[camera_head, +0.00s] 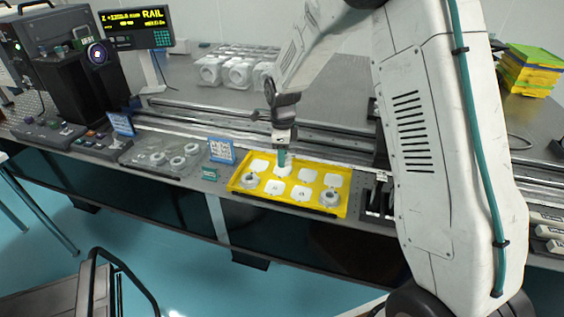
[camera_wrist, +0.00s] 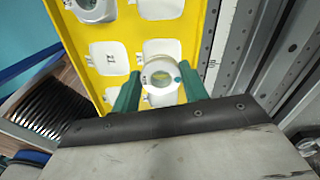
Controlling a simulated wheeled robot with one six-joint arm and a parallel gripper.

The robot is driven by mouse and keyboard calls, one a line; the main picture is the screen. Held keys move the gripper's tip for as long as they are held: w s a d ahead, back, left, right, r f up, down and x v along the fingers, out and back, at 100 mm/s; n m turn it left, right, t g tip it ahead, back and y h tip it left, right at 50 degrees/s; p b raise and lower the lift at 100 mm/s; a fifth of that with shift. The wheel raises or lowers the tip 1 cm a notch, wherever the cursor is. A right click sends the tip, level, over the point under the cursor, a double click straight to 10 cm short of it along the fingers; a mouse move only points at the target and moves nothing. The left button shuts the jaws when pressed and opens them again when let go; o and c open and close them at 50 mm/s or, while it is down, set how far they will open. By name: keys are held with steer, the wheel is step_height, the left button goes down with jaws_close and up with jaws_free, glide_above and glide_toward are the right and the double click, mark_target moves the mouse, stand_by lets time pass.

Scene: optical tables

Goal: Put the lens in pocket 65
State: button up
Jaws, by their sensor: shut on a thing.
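My gripper (camera_head: 282,158) is shut on a lens in a white round mount, over the yellow tray. In the wrist view, the green fingertips (camera_wrist: 158,84) stand on either side of the lens (camera_wrist: 160,76). The lens appears over or in a white pocket of the tray's back row, second from the left in the head view; I cannot tell whether it touches the pocket floor. The yellow tray (camera_wrist: 205,35) has two rows of white square pockets. One empty pocket (camera_wrist: 110,55) has a dark number that is hard to read. The pocket under the lens has its number hidden.
White mounts sit in the tray's front corner pockets, left (camera_head: 249,180) and right (camera_head: 329,197). A clear tray with several mounts (camera_head: 165,157) lies to the left, beside a blue sign (camera_head: 221,150). Metal rails (camera_head: 330,148) run behind the yellow tray.

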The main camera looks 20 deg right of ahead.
steer(key=shift+w+f, duration=0.2)
steer(key=shift+f, duration=1.55)
steer(key=shift+f, duration=0.1)
steer(key=o, duration=1)
